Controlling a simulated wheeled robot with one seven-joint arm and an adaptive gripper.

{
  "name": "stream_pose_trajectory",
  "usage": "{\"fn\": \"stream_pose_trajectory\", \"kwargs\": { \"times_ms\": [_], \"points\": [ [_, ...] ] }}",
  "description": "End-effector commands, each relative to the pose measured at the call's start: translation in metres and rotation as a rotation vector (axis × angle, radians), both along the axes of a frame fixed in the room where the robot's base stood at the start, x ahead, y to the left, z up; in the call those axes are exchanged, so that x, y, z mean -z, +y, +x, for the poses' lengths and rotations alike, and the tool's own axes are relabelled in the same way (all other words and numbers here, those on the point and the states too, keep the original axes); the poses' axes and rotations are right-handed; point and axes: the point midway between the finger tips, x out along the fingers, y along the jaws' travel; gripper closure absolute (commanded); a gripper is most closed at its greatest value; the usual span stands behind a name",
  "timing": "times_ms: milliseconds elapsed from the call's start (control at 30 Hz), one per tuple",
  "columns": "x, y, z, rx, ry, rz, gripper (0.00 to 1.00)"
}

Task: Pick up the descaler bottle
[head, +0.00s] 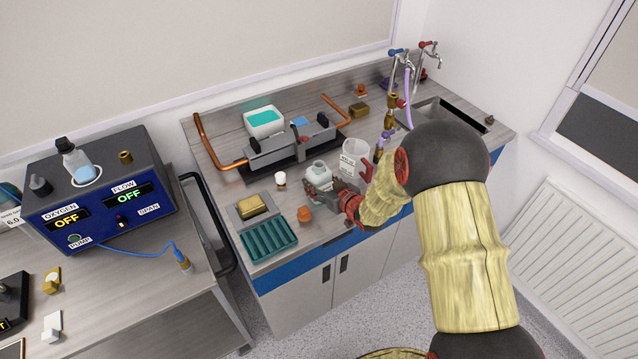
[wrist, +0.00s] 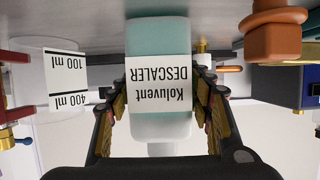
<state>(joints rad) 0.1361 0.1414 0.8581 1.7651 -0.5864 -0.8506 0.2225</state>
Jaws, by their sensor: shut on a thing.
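The descaler bottle (wrist: 158,68) fills the middle of the wrist view, where it appears upside down. It is whitish with teal contents and a white label reading "Koluvent DESCALER". My gripper (wrist: 162,88) is shut on it, one finger on each side. In the head view the bottle (head: 318,174) stands upright at the worktop, with my gripper (head: 332,189) reaching it from the front right and hiding its lower part. I cannot tell whether its base touches the worktop or is just above it.
A clear beaker (head: 354,160) stands close right of the bottle; an orange stopper (head: 305,214) and small white jar (head: 281,180) are left. A sponge on a tray (head: 252,206), teal rack (head: 268,240) and grey apparatus (head: 285,148) are nearby. Taps and a sink (head: 440,113) lie at right.

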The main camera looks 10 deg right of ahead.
Motion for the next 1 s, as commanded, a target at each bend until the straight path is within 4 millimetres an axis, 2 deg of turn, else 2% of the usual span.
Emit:
{"fn": "stream_pose_trajectory", "kwargs": {
  "times_ms": [433, 1000],
  "points": [
    [-0.031, 0.000, 0.001, -0.001, -0.005, 0.000, 0.89],
    [-0.074, 0.024, -0.028, -0.002, -0.005, 0.000, 0.89]
  ]
}}
